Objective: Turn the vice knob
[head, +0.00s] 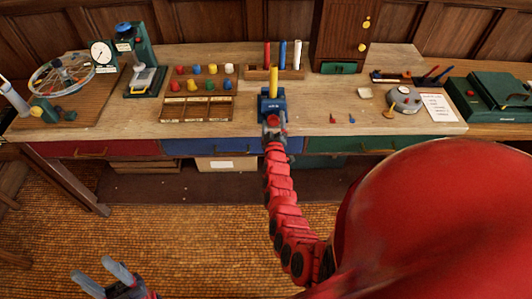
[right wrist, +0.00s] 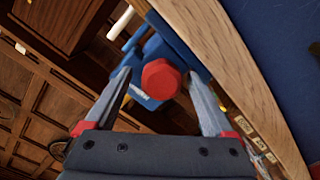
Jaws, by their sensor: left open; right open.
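The blue vice (head: 272,104) stands at the front edge of the bench, with a yellow upright piece (head: 273,81) at its top. In the right wrist view the vice (right wrist: 150,103) carries a red faceted knob (right wrist: 161,80) facing the camera. My right gripper (right wrist: 161,76) is open, its two fingers on either side of the knob with gaps showing. Whether the fingers reach as deep as the knob is hard to tell. In the head view the right gripper partly hides the knob. My left gripper (head: 93,268) is open and empty, low over the floor at the lower left.
A rack (head: 259,73) with coloured markers stands behind the vice. A compartment tray (head: 195,110) and several coloured pegs lie to its left. A round grey device (head: 404,99) and a white paper (head: 439,107) lie to its right. Drawers (head: 212,147) run beneath the bench edge.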

